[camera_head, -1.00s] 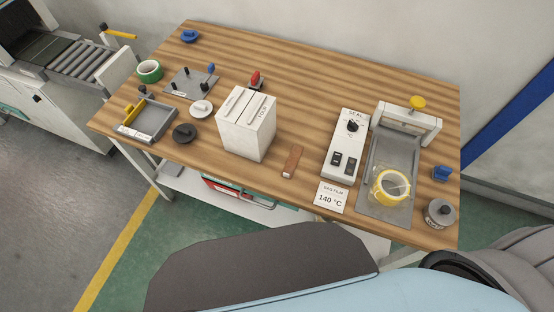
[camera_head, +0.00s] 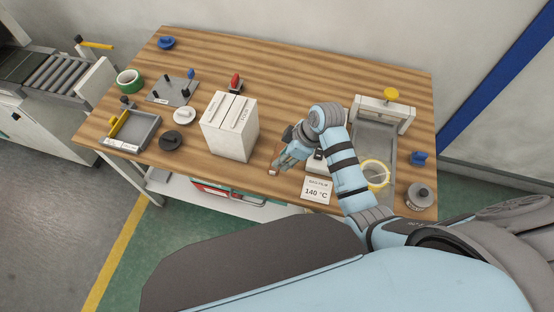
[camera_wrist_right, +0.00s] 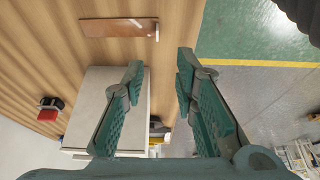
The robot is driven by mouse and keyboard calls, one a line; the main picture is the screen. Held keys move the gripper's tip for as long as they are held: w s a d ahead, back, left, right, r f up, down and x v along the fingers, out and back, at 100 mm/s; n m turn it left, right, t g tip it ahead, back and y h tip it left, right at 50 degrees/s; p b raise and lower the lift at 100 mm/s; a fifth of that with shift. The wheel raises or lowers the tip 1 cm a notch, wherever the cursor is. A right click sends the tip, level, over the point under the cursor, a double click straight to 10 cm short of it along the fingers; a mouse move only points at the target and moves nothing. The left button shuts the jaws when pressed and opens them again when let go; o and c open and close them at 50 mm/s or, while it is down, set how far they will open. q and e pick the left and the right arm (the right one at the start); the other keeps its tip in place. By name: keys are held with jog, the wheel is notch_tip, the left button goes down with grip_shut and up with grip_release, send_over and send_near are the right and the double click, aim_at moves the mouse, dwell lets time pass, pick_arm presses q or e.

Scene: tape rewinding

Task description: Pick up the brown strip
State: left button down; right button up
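The brown strip (camera_head: 274,167) lies on the wooden table near its front edge, partly covered by my right gripper in the head view. In the right wrist view the whole strip (camera_wrist_right: 118,27) lies flat, with a small pale end at its right. My right gripper (camera_head: 284,159) hangs over the table beside the strip. Its two green fingers (camera_wrist_right: 160,72) are spread apart with nothing between them, and the strip is beyond their tips. My left gripper is not in view.
A white box (camera_head: 230,128) stands just left of the strip. A 140 °C card (camera_head: 316,190) is to the right. The sealer (camera_head: 407,116) with a yellow tape roll (camera_head: 376,174) stands farther right, partly behind my arm. A red-handled item (camera_head: 235,82) sits behind the box.

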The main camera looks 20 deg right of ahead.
aim_at(271, 171)
jog(key=b+x, duration=0.1)
jog(key=x, duration=0.6)
jog(key=d+b+x, duration=0.1)
jog(key=x, duration=0.3)
jog(key=shift+f+b, duration=0.2)
jog(key=shift+b, duration=0.1)
jog(key=shift+r, duration=0.1)
grip_shut()
